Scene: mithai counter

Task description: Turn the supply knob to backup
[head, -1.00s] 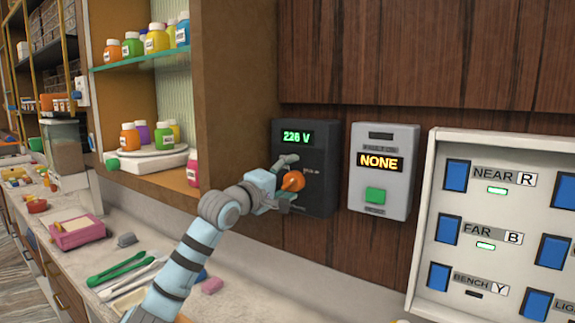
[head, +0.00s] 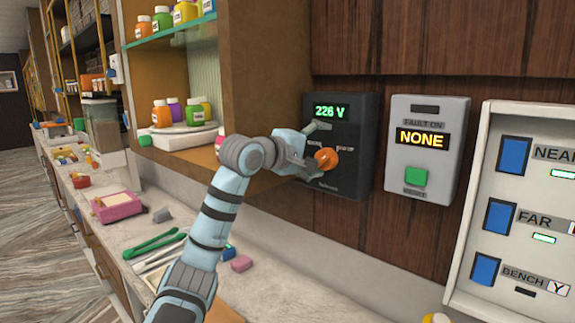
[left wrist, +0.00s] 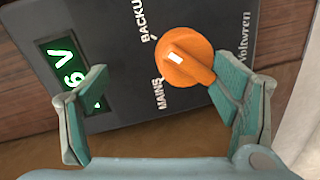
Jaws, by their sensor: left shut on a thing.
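The supply knob (head: 327,159) is orange and sits on a dark panel (head: 350,186) with a green 226 V display (head: 331,111). In the left wrist view the knob (left wrist: 185,57) has a white mark on its left side. That mark lies between the printed words BACKUP (left wrist: 150,20) and MAINS (left wrist: 160,93); I cannot tell its exact angle. My left gripper (head: 318,146) is at the panel, shut on the knob. In the left wrist view one finger (left wrist: 235,92) lies against the knob's right side. My right gripper is not in view.
A grey fault box (head: 450,150) reading NONE, with a green button (head: 415,177), hangs to the right. Beyond it is a white board (head: 465,270) of blue switches. A wooden shelf unit stands left of the panel. The counter below holds green tongs (head: 155,243) and a pink tray (head: 118,206).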

